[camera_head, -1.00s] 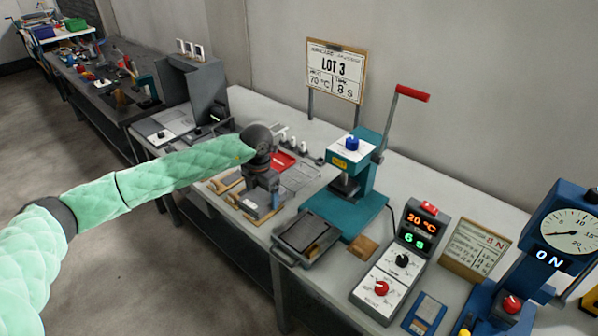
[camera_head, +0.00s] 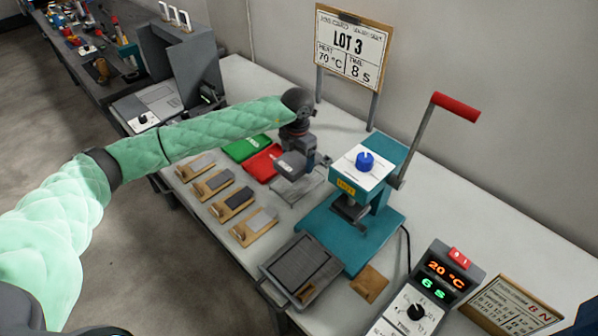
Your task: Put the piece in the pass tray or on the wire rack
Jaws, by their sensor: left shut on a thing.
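My left gripper (camera_head: 301,160) reaches in from the left and hangs over the wire rack (camera_head: 312,193), beside the red tray. It is shut on the piece, which is mostly hidden and hard to tell from the dark grey gripper parts. I cannot tell how high the gripper is above the rack. A green tray (camera_head: 243,150) with a white mark, perhaps the pass tray, lies behind and left of the red tray (camera_head: 262,165). My right gripper is not in view.
Several wooden holders (camera_head: 240,233) with grey plates line the table's front edge. A teal press (camera_head: 335,225) with a red-handled lever stands right of the rack. A dark tray (camera_head: 268,270), a control box (camera_head: 425,300) and a LOT 3 sign (camera_head: 350,50) are nearby.

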